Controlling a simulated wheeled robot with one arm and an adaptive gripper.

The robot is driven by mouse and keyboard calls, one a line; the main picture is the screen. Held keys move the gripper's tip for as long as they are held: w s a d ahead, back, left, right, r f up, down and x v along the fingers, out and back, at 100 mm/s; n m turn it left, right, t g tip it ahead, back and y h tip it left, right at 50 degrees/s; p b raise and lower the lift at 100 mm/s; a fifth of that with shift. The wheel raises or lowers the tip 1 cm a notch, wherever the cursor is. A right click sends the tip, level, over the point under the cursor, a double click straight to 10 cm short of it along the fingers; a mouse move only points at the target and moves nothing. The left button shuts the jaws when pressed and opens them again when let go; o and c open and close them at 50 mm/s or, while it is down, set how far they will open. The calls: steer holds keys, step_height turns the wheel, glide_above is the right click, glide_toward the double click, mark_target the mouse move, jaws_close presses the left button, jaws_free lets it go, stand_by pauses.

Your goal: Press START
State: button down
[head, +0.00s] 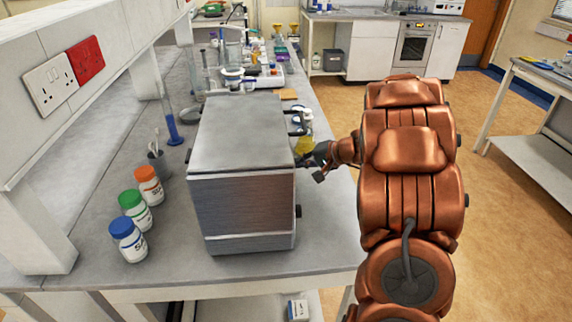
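A silver-grey metal box-shaped machine (242,150) stands on the lab bench. Its front, with dark handles (297,122) and a dark knob (298,211), faces right and is seen almost edge-on. No START button or label shows from this angle. My gripper (310,165) is at the machine's right side, pointing left towards that face, between the handles and the knob. I cannot tell whether it touches the machine. Its dark fingers are small and partly hidden, so I cannot tell if they are open or shut.
Bottles with blue (128,239), green (135,210) and orange (149,186) caps stand left of the machine, near a dark cup (159,165). A yellow item (304,145) is behind my gripper. Glassware crowds the bench behind. The floor (500,215) at right is clear.

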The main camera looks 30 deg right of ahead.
steer(key=shift+w+a+b, duration=0.3)
steer(key=shift+a+b, duration=0.4)
steer(key=shift+b, duration=0.25)
stand_by(0.6)
steer(key=shift+d, duration=0.1)
stand_by(0.4)
steer(key=shift+s+d, duration=0.35)
steer(key=shift+d, duration=0.25)
steer(key=shift+s+d+b, duration=0.1)
steer(key=shift+s+d, duration=0.2)
steer(key=shift+d, duration=0.45)
steer(key=shift+s+d+b, duration=0.15)
steer(key=shift+s+d, duration=0.2)
steer(key=shift+d, duration=0.45)
steer(key=shift+s+d+b, duration=0.1)
steer(key=shift+s+d, duration=0.2)
steer(key=shift+d, duration=0.45)
steer(key=shift+d, duration=0.1)
